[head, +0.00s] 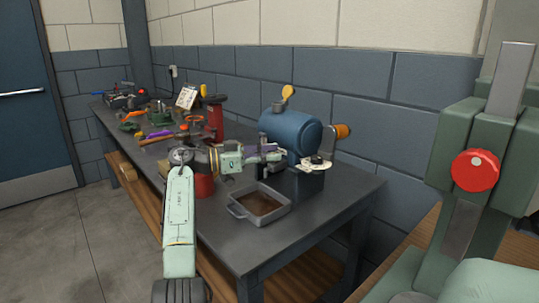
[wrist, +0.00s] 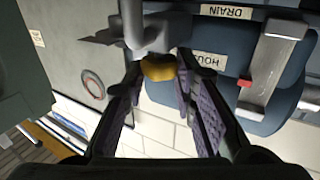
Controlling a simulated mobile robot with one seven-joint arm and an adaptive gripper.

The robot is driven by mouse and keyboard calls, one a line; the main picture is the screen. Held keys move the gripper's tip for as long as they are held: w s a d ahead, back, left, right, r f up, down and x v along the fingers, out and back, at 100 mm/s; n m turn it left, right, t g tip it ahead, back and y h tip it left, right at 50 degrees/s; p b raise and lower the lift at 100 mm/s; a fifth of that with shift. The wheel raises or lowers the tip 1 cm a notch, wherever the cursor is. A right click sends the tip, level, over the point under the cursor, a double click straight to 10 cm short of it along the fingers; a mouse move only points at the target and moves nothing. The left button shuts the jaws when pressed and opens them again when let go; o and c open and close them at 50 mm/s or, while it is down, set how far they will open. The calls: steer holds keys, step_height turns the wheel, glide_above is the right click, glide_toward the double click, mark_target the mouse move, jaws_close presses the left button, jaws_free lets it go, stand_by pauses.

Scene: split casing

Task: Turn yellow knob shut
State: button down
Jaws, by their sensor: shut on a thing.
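The blue tank (head: 290,133) lies at the back right of the dark workbench in the head view. My gripper (head: 275,153) is at the front of this tank, and the arm reaches in from the left. In the wrist view the yellow knob (wrist: 158,68) sits between the tips of my gripper (wrist: 158,76), by a grey metal fitting (wrist: 150,35). The fingers, with purple pads, are shut on it. The head view does not show this knob; the gripper hides it. A DRAIN label (wrist: 226,12) is near it in the wrist view.
A yellow paddle handle (head: 288,93) stands on top of the tank, and an orange handle (head: 342,131) sticks out at its right. A grey tray (head: 235,211) with brown contents stands below the gripper. Tools crowd the bench's far left; its front right is clear (head: 325,205).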

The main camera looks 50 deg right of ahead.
steer(key=shift+s+f, duration=0.1)
steer(key=shift+f, duration=0.1)
steer(key=c, duration=1.6)
jaws_free()
steer(key=shift+r, duration=0.1)
steer(key=v, duration=1.2)
steer(key=shift+o, duration=0.6)
